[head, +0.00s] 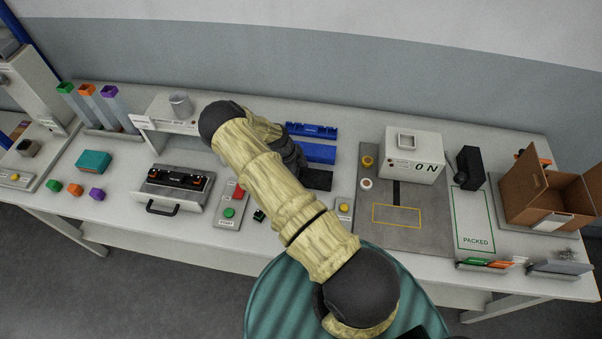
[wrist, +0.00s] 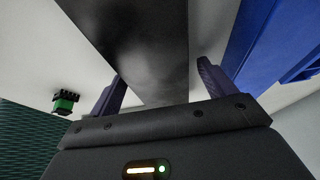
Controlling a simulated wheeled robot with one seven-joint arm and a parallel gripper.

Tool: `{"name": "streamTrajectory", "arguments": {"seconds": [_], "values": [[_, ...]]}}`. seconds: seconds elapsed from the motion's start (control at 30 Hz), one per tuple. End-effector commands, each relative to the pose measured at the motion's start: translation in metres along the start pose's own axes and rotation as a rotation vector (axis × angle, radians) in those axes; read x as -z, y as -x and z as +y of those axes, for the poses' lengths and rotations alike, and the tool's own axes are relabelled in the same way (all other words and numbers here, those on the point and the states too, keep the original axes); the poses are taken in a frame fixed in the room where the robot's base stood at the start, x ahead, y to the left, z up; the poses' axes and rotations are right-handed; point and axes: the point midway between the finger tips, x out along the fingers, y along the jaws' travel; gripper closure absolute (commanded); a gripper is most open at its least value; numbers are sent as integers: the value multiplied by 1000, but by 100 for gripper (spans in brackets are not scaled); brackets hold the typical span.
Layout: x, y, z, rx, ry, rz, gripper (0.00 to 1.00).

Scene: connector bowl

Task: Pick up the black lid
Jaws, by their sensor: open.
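A flat black piece, which looks like the black lid (wrist: 140,45), fills the middle of the wrist view. It lies between the lines of my two fingers, and no clear contact with either shows. In the head view, a dark piece that seems to be the same lid (head: 317,180) shows just right of my wrist, partly hidden by my arm. My gripper (wrist: 162,82) is open, with one finger on each side of the black piece. In the head view my arm hides the fingertips.
Blue holders (head: 318,152) stand close behind the lid; one blue part (wrist: 275,45) shows right of my fingers. A small green-and-black connector (head: 260,215) lies left of my arm. A button panel (head: 231,203) and a grey mat with a white box (head: 415,155) flank the area.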

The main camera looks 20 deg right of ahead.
Motion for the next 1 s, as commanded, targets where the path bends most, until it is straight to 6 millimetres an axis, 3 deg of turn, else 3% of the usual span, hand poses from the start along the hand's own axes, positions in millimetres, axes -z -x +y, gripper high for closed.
{"name": "streamTrajectory", "arguments": {"seconds": [0.5,0.77,1.0], "values": [[0,-1,0,0,0,0,17],[0,0,0,0,0,0,66],[0,0,0,0,0,0,66]]}}
